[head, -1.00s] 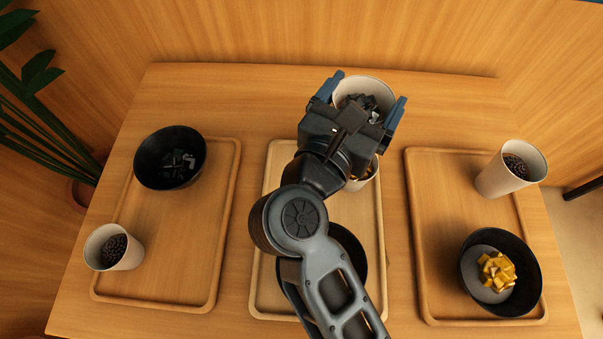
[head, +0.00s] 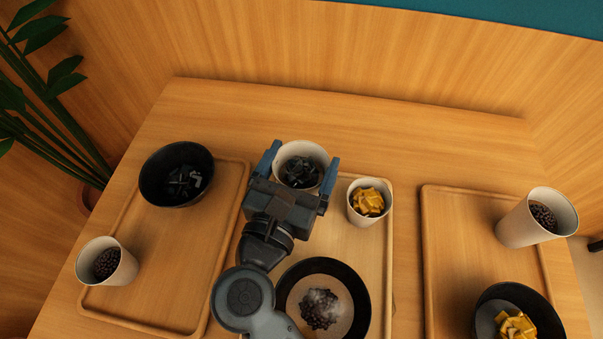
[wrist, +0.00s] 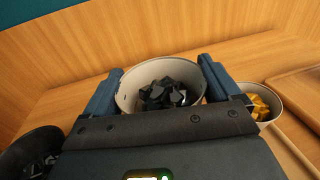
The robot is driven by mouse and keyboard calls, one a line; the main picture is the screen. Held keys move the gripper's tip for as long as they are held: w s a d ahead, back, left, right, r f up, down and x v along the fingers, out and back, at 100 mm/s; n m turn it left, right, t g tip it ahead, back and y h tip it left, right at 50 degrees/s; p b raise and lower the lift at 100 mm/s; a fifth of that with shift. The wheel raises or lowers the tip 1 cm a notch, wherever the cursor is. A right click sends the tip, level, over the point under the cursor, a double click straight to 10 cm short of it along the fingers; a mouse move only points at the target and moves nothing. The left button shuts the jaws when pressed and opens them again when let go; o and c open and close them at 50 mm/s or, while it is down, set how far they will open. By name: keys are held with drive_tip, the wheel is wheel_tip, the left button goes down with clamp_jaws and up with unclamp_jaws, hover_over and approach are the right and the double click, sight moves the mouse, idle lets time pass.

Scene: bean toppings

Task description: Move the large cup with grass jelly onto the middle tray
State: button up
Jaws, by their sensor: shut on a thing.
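The large white cup (head: 301,148) with dark grass jelly cubes (head: 300,171) is between the fingers of my gripper (head: 305,162). My gripper is shut on it, one finger on each side. The cup looks upright at the far left end of the middle tray (head: 362,245). My gripper hides its lower part, so I cannot tell whether its base touches the tray. In the wrist view the cup (wrist: 126,92) shows its open rim and the dark cubes inside.
A small cup with yellow cubes (head: 367,203) stands right of the held cup. A black bowl (head: 363,290) with dark beans is nearer on the middle tray. The left tray (head: 150,290) and right tray (head: 455,250) each hold a bowl and a cup.

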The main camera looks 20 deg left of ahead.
sight(309, 158)
drive_tip(key=shift+f, duration=1.6)
drive_tip(key=shift+f, duration=0.1)
drive_tip(key=shift+f+b, duration=0.15)
drive_tip(key=shift+b, duration=0.2)
drive_tip(key=o, duration=1.4)
drive_tip(key=shift+r, duration=0.3)
drive_tip(key=s, duration=1.2)
drive_tip(key=shift+d+r+b, duration=0.2)
drive_tip(key=shift+d+b, duration=0.15)
drive_tip(key=shift+d, duration=0.05)
drive_tip(key=shift+d, duration=0.1)
